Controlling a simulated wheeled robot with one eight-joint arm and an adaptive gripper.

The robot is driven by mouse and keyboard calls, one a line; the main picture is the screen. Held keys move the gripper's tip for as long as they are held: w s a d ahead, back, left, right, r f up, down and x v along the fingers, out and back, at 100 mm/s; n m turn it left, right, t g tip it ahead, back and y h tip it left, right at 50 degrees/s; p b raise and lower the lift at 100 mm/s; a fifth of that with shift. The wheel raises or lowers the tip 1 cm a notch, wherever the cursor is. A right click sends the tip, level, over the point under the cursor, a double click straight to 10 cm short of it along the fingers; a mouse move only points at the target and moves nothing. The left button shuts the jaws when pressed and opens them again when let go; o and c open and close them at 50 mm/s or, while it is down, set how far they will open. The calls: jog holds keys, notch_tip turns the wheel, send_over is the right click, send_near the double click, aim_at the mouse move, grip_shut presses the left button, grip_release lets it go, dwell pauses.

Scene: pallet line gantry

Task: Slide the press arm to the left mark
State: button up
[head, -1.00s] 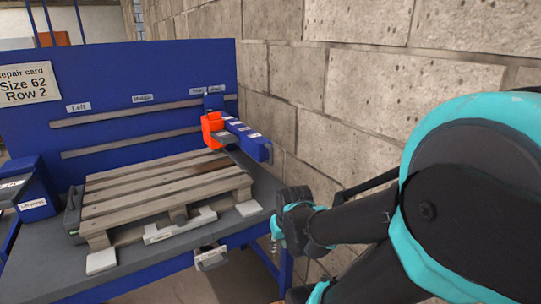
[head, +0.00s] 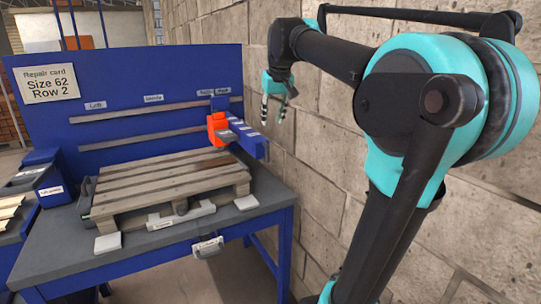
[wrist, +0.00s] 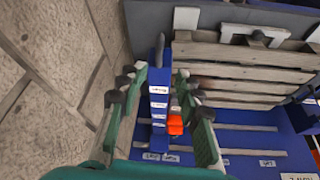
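The press arm (head: 250,142) is a blue bar with small labels and an orange-red block (head: 217,128) beside it. It sits at the right end of the rails (head: 140,140) on the blue back panel, near the right-hand labels. The left mark label (head: 95,105) is at the panel's left. My gripper (head: 273,116) is open and empty, pointing down, above and right of the press arm. In the wrist view the press arm (wrist: 158,105) shows between my open fingers (wrist: 161,85), apparently below them; contact cannot be made out.
A wooden pallet (head: 165,185) lies on the grey bench (head: 60,250) under the rails. A stone wall (head: 330,150) stands close on the right. A blue box (head: 45,180) is at the bench's left. The repair card (head: 48,84) hangs on the panel.

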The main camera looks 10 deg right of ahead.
aim_at(268, 149)
jog(key=x, duration=1.7)
jog(key=shift+w+f, duration=0.1)
grip_shut()
jog(key=shift+a, duration=0.1)
